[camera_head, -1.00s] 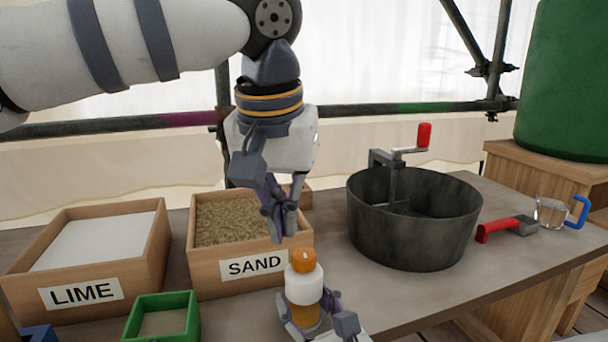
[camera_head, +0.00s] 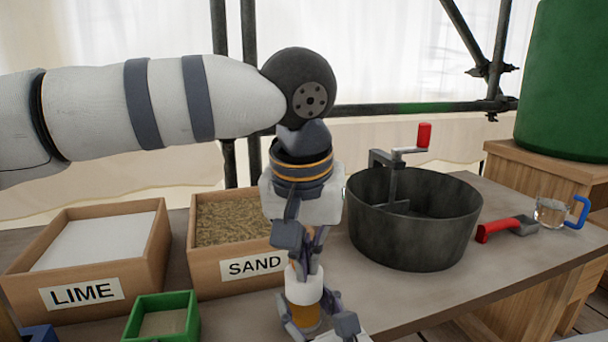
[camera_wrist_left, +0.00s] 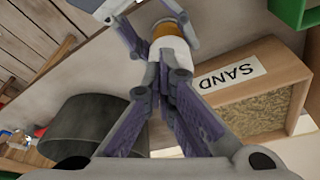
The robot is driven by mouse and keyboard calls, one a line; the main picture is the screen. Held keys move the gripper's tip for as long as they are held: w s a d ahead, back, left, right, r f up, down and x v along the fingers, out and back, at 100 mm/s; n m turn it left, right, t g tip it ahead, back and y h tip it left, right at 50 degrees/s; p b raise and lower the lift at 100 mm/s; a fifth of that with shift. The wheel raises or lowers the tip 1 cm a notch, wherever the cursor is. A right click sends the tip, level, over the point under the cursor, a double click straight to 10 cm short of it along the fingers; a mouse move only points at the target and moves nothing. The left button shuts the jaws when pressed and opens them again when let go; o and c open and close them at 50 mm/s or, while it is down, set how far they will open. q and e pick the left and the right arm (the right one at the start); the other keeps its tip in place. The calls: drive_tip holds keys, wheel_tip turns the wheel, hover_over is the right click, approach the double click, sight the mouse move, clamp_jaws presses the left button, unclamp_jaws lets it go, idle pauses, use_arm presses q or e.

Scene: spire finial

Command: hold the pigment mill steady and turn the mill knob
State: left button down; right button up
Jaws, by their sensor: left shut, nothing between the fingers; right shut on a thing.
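The pigment mill (camera_head: 304,289), with a white collar and amber lower body, stands upright at the front of the table. My right gripper (camera_head: 308,318) is shut around its lower body. My left gripper (camera_head: 304,264) points down directly above the mill, fingers shut with nothing between them.
A dark cranked tub (camera_head: 410,235) stands right, with a red-handled tool (camera_head: 498,228) and a glass mug (camera_head: 550,212) beyond. Table between mill and tub is bare.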

use_arm(q)
drive_tip(key=shift+a+f, duration=0.2)
drive_tip(key=shift+a, duration=0.1)
idle(0.4)
drive_tip(key=shift+w+a, duration=0.25)
drive_tip(key=shift+a, duration=0.7)
drive_tip(key=shift+r, duration=0.1)
wheel_tip(320, 180, up, 6)
drive_tip(key=shift+s+a, duration=0.25)
idle(0.5)
drive_tip(key=shift+d+r, duration=0.1)
drive_tip(key=shift+d, duration=0.05)
